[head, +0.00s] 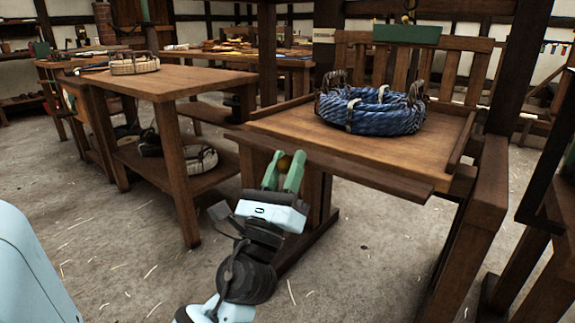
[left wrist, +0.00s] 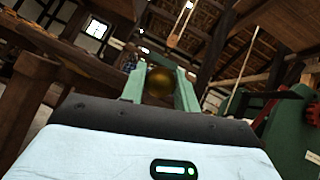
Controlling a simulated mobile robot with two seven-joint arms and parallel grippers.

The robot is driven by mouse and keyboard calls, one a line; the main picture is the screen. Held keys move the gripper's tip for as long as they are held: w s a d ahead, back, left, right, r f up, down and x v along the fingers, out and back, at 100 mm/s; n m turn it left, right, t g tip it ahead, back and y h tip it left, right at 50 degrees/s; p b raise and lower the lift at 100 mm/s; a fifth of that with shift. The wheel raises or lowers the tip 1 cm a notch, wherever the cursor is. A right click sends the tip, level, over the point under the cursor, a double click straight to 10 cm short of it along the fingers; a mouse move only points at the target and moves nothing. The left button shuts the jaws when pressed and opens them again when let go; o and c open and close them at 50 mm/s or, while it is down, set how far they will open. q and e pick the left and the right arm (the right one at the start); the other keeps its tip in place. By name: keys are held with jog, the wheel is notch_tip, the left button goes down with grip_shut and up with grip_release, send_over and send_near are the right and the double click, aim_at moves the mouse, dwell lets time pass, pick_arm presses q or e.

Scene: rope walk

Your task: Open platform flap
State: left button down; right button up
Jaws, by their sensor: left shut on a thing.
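My left gripper (head: 283,172), with green fingers, is shut on the knob from below and in front. In the left wrist view the brass knob (left wrist: 160,82) sits between the two fingertips (left wrist: 160,88). The knob's joint to the flap is hidden. My right gripper is in neither view.
A dark wooden frame (head: 545,165) stands close on the right. Bare floor (head: 120,255) lies at the front left.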

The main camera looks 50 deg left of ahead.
pick_arm(q)
jog(key=shift+a+f, duration=0.1)
jog(key=shift+f, duration=0.1)
jog(key=c, duration=1.2)
grip_release()
jog(key=shift+w, duration=0.1)
jog(key=shift+o, duration=0.5)
jog(key=shift+s+f, duration=0.15)
jog(key=shift+s, duration=0.05)
jog(key=b+v, duration=0.5)
jog(key=v, duration=0.2)
jog(key=shift+s, duration=0.15)
